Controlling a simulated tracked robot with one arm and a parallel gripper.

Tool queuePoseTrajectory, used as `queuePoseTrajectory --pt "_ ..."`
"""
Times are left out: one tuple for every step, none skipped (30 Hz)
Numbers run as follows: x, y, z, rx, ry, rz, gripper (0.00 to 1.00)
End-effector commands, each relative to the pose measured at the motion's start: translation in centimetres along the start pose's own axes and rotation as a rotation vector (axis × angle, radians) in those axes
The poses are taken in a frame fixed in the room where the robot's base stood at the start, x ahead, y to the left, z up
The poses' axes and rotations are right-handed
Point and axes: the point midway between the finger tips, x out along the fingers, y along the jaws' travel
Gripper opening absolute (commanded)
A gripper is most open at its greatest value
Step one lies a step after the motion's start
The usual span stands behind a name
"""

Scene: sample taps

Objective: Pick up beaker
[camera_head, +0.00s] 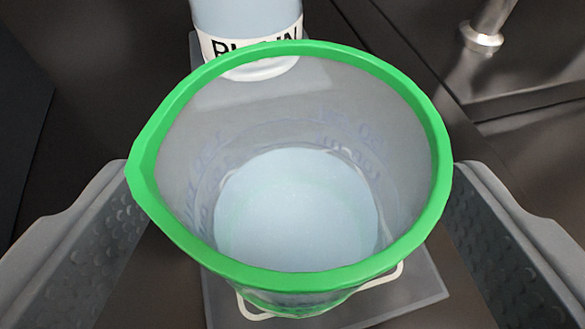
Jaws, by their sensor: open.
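The beaker (190,130) is clear with a green rim and blue markings on its wall. It stands in the middle of the view, seen from above, with a pale blue disc showing at its bottom. My gripper (292,205) is open, with one grey dimpled finger to the left of the beaker and one to the right. The fingertips lie close to the rim on both sides. I cannot tell whether either finger touches the beaker.
A pale bottle (245,18) with a partly hidden black-lettered label stands just behind the beaker. A grey plate (415,290) lies under the beaker. A metal tap or post (485,35) rises at the upper right from a dark surface. Dark floor shows at the upper left.

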Motion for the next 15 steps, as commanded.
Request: queuePoseTrajectory --pt "0.8 0.1 0.1 0.0 -0.002 0.002 0.84" --pt "1.1 0.1 0.1 0.0 -0.001 0.002 0.84" --pt "1.5 0.1 0.0 0.001 -0.001 0.002 0.84" --pt "1.8 0.1 0.0 0.002 0.0 0.001 0.84" --pt "2.0 0.0 -0.1 0.003 0.0 0.001 0.84" --pt "2.2 0.0 -0.1 0.003 0.0 0.0 0.84" --pt "2.4 0.0 -0.1 0.003 0.0 0.0 0.84" --pt "2.5 0.0 -0.1 0.003 0.0 0.0 0.84" --pt "2.5 0.0 -0.1 0.003 0.0 0.001 0.84" --pt "2.5 0.1 -0.1 0.003 -0.001 0.001 0.84" --pt "2.5 0.1 -0.1 0.003 -0.001 0.001 0.84" --pt "2.5 0.1 -0.1 0.003 -0.001 0.001 0.84" --pt "2.5 0.1 -0.1 0.003 -0.001 0.001 0.84" --pt "2.5 0.1 -0.1 0.003 -0.001 0.001 0.84" --pt "2.5 0.1 -0.1 0.003 -0.001 0.001 0.84"
